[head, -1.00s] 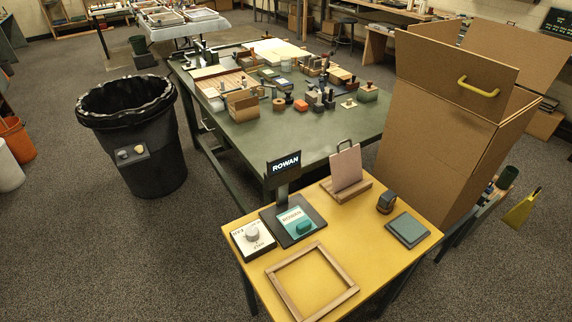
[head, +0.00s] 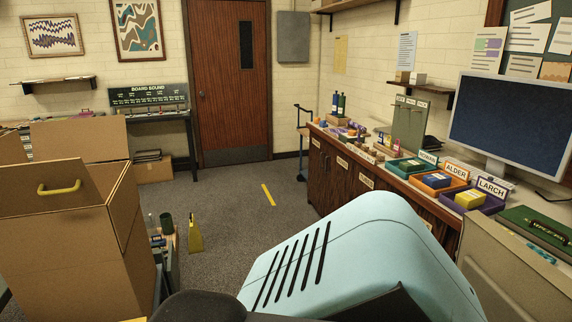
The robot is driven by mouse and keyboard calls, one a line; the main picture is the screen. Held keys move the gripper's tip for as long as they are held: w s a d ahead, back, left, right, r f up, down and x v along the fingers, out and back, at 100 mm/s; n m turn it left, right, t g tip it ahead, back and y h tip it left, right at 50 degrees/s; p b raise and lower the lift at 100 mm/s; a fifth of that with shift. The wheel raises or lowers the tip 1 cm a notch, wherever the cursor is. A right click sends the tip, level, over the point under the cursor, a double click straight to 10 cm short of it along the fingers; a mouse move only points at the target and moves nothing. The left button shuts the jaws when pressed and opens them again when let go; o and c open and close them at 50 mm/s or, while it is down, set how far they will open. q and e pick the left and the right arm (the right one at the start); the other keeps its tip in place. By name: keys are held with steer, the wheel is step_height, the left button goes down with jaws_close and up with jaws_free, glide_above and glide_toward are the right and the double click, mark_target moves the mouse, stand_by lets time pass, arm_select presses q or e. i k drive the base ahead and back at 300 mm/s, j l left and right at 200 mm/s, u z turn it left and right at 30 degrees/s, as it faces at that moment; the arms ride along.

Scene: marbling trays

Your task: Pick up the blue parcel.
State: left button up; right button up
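A small blue block (head: 437,180), which looks like the blue parcel, lies in the orange tray (head: 421,189) by the ALDER sign (head: 456,171). The tray is on the long wooden counter at the right. A purple tray (head: 490,206) with a yellow block (head: 469,199) is on its near side, by the LARCH sign. A teal-green tray (head: 390,169) by the ROWAN sign is on its far side. Neither of my grippers is in view.
A large pale blue slotted shape (head: 350,262) fills the lower middle; I cannot tell what it belongs to. A monitor (head: 515,125) stands behind the trays. A tall cardboard box (head: 60,235) is at left. Grey floor (head: 235,215) is clear toward the door.

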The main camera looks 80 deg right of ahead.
mark_target(440, 180)
steer(key=k, duration=0.65)
steer(key=l+z, duration=0.1)
steer(key=z, duration=4.3)
steer(key=i+j, duration=0.15)
steer(key=j, duration=0.25)
steer(key=i+j, duration=0.1)
steer(key=j, duration=0.3)
steer(key=i+j, duration=0.15)
steer(key=j, duration=0.25)
steer(key=i+j, duration=0.1)
steer(key=j, duration=0.3)
steer(key=i+j, duration=0.15)
steer(key=j, duration=0.25)
steer(key=i+j, duration=0.1)
steer(key=j, duration=0.25)
steer(key=i+j, duration=0.15)
steer(key=j, duration=0.25)
